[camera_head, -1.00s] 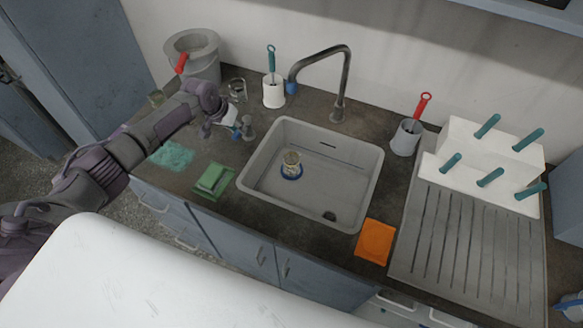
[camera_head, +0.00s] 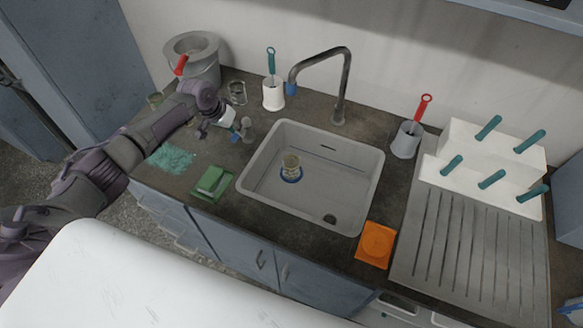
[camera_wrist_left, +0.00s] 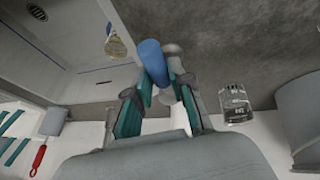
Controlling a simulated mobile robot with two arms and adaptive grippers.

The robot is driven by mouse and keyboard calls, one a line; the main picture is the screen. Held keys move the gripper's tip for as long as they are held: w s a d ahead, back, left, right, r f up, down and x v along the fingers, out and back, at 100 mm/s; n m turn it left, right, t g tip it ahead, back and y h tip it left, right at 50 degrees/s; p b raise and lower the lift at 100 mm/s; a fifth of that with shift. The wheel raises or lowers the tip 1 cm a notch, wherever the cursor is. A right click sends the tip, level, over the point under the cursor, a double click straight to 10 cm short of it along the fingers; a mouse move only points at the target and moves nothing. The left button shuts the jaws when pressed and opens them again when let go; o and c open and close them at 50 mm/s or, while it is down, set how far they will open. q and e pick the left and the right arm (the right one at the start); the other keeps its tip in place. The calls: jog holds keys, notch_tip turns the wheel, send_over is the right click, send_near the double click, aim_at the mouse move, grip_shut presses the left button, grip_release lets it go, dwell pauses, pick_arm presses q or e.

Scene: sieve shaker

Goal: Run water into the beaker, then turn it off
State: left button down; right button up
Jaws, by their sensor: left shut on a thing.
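A beaker (camera_head: 291,162) stands upright in the sink (camera_head: 262,140) on a blue ring, below the tap spout (camera_head: 291,86). It also shows in the left wrist view (camera_wrist_left: 117,46). I see no clear water stream. Its fill level is too small to tell. Beside the sink's left rim is a small grey tap valve (camera_head: 247,130) with a blue handle (camera_head: 235,136). My left gripper (camera_head: 230,122) is shut on the blue handle, which shows between the teal fingers in the left wrist view (camera_wrist_left: 152,62). My right gripper is not in view.
Another glass beaker (camera_head: 237,92) stands on the counter behind my left gripper. A white holder with a teal brush (camera_head: 273,95) and a grey bucket (camera_head: 196,58) stand at the back. A green sponge tray (camera_head: 213,184) and an orange pad (camera_head: 376,245) lie near the front edge.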

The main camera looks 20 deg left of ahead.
pick_arm(q)
jog(key=shift+d+r+p, duration=0.1)
jog(key=shift+r+p, duration=0.25)
jog(key=shift+p, duration=0.25)
jog(key=shift+d+f+n+y+p, duration=0.2)
jog(key=shift+n+y+p, duration=0.2)
jog(key=shift+n+p, duration=0.3)
jog(key=shift+d+r+n+p, duration=0.2)
jog(key=shift+n+p, duration=0.3)
jog(key=shift+p, duration=0.45)
jog(key=shift+d+f+n+y+p, duration=0.1)
jog(key=shift+f+n+y+p, duration=0.15)
jog(key=shift+n+y+p, duration=0.05)
jog(key=shift+f, duration=0.1)
